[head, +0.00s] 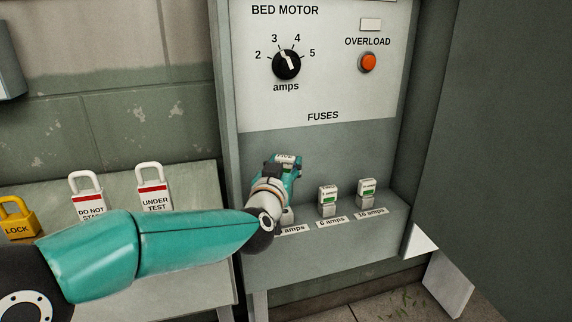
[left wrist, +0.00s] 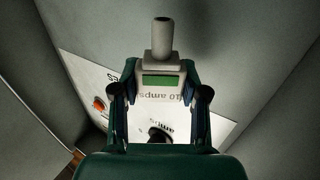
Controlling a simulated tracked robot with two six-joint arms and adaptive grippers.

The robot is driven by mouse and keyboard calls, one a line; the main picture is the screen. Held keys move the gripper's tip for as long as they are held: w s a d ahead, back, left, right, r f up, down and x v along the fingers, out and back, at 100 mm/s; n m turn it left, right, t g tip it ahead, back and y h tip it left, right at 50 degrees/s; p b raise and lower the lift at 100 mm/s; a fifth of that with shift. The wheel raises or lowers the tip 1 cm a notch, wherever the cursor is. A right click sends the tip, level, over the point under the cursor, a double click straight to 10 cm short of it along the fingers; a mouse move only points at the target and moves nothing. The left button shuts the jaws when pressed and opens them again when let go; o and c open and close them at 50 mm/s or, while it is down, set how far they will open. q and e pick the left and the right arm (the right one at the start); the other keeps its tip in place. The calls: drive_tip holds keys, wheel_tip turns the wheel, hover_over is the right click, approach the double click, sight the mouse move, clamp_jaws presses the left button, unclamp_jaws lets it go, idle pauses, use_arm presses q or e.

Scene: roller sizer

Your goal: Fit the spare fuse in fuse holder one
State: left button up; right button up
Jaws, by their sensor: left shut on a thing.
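My left gripper (head: 284,170) reaches in over the left end of the fuse shelf (head: 300,255). In the left wrist view its fingers (left wrist: 159,100) are shut on a pale fuse (left wrist: 160,62) with a green window and a cylindrical end. Lettering like "10 amps" shows below the window. Two more fuses with green marks stand on the shelf: one by the "6 amps" label (head: 328,200) and one by the "10 amps" label (head: 366,192). The leftmost label (head: 293,230) is partly covered by my arm. Holder one is not clearly visible. My right gripper is not in view.
Above the shelf is a panel with a dial (head: 287,64) and an orange overload button (head: 368,62). A dark cabinet door (head: 500,140) stands at the right. Padlocks, including an "under test" one (head: 154,190), are on a pale ledge at the left.

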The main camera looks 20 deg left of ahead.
use_arm(q)
drive_tip(key=shift+s+f+b, duration=0.15)
drive_tip(key=shift+f+b, duration=1.4)
drive_tip(key=shift+f, duration=0.25)
drive_tip(key=shift+f+b, duration=0.95)
drive_tip(key=shift+f, duration=0.2)
drive_tip(key=shift+f+b, duration=1.55)
drive_tip(key=shift+f, duration=0.35)
drive_tip(key=o, duration=1.1)
drive_tip(key=shift+s, duration=0.1)
drive_tip(key=s, duration=1.1)
drive_tip(key=shift+s+d, duration=0.4)
